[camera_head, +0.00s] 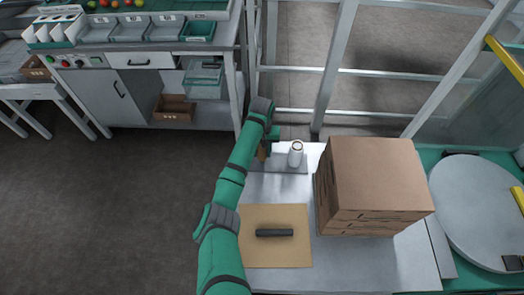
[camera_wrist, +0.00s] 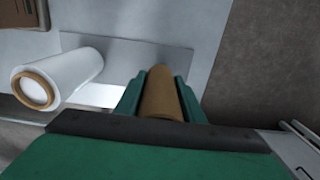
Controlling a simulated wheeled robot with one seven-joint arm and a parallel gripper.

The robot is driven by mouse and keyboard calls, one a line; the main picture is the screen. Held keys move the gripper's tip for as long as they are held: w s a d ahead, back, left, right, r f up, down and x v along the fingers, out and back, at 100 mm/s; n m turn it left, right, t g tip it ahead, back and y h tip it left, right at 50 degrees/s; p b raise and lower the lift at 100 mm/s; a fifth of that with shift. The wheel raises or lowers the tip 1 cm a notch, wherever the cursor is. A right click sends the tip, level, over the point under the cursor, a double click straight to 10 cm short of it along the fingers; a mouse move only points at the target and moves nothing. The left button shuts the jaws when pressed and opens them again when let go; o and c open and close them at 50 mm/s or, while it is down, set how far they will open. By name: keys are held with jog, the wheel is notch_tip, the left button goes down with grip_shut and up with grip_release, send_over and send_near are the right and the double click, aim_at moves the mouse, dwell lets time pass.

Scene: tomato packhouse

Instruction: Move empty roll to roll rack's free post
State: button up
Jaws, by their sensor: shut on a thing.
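The empty roll, a bare brown cardboard core, sits between the fingers of my gripper; it shows in the wrist view (camera_wrist: 161,98) and as a small brown piece in the head view (camera_head: 262,152). My gripper (camera_wrist: 160,95) is shut on it. The roll rack is a grey metal plate (camera_wrist: 170,58) on the table. A full white roll (camera_head: 296,155) stands on its right part in the head view; it shows at the left in the wrist view (camera_wrist: 58,80). The core is at the plate's left part. A free post is not visible, and the core's lower end is hidden.
Closed cardboard boxes (camera_head: 376,185) are stacked right of the rack. A brown mat (camera_head: 262,257) with a black bar (camera_head: 274,233) lies in front. A round grey turntable (camera_head: 483,210) stands at the right. Metal frame bars (camera_head: 335,70) rise behind the table.

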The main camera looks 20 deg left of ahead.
jog(key=shift+f, duration=0.2)
jog(key=shift+f, duration=1.3)
jog(key=o, duration=1)
jog(key=shift+r, duration=4.05)
